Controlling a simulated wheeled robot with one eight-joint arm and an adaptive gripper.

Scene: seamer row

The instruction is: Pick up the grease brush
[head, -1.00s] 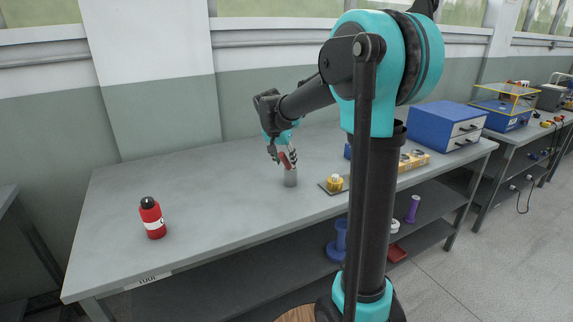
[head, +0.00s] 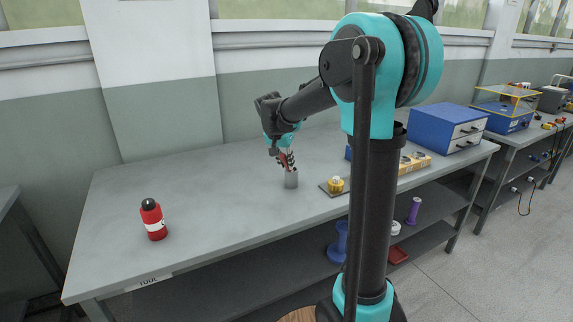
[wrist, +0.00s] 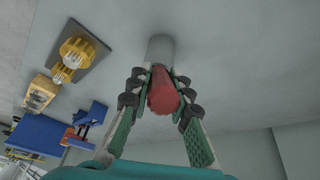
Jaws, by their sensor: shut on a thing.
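The grease brush shows as a red handle (wrist: 162,92) between my fingers in the wrist view. In the head view only a bit of red (head: 284,160) shows among the fingers. My gripper (head: 287,163) is shut on the red handle, just above a small grey cylindrical holder (head: 291,180) on the bench. In the wrist view my gripper (wrist: 160,90) has a finger on each side of the handle, with the holder (wrist: 160,48) directly beyond. The brush's lower end is hidden, and I cannot tell whether it is still inside the holder.
A yellow part on a dark plate (head: 335,186) stands close to the right of the holder. A red bottle (head: 152,219) stands at the bench's left. A blue drawer box (head: 447,127) is at the right end. The bench (head: 215,200) between bottle and holder is clear.

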